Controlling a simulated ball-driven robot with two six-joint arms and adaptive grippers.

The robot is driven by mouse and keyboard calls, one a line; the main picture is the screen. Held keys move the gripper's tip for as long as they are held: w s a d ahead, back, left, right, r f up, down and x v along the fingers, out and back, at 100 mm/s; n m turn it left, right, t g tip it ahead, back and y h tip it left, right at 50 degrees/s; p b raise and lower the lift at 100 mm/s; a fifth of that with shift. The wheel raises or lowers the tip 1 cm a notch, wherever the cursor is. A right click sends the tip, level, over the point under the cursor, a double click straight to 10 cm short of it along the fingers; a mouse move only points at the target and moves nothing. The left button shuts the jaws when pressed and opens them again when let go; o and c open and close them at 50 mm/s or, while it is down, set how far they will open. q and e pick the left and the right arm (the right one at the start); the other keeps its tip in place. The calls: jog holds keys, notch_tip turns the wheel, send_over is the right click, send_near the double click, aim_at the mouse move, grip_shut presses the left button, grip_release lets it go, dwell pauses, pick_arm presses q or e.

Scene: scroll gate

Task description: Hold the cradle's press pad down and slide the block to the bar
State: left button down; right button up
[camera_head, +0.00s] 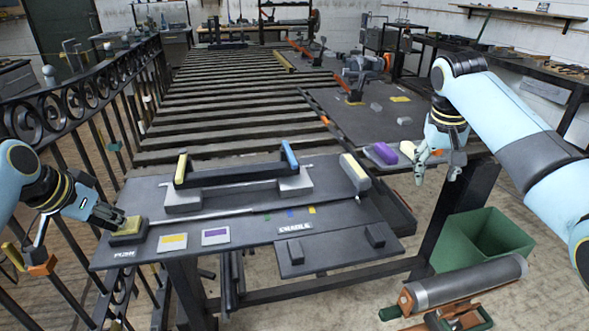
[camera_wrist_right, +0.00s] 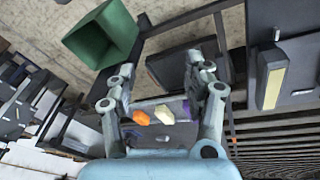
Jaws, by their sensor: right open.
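The press pad (camera_head: 129,228), a dark square block with a yellowish edge, stands at the table's left end beside the "PRESS" label. My left gripper (camera_head: 118,219) is at the pad and seems to touch it; its fingers are too dark to judge. The cradle's two grey supports (camera_head: 184,200) carry a black bar (camera_head: 232,174) with one yellow and one blue end post. A grey block with a yellow strip (camera_head: 355,172) stands at the table's right end; it also shows in the right wrist view (camera_wrist_right: 272,80). My right gripper (camera_head: 436,171) is open and empty, right of the table.
Purple (camera_head: 381,153) and cream (camera_head: 407,148) pieces lie on a side table; an orange one (camera_wrist_right: 141,117) shows beside them in the wrist view. A green bin (camera_head: 485,236) and a grey roller (camera_head: 465,285) are lower right. Yellow (camera_head: 172,242) and purple (camera_head: 215,235) cards lie on the tabletop.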

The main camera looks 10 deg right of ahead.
jog(key=w+r+t, duration=0.2)
jog(key=w+r, duration=0.2)
jog(key=r, duration=0.2)
jog(key=n+t+y, duration=0.1)
jog(key=n+y, duration=0.1)
jog(key=n, duration=0.3)
send_near(361, 173)
jog(key=x, duration=0.8)
jog(key=shift+w+f, duration=0.1)
jog(key=shift+f, duration=0.1)
jog(key=shift+x, duration=0.8)
grip_shut()
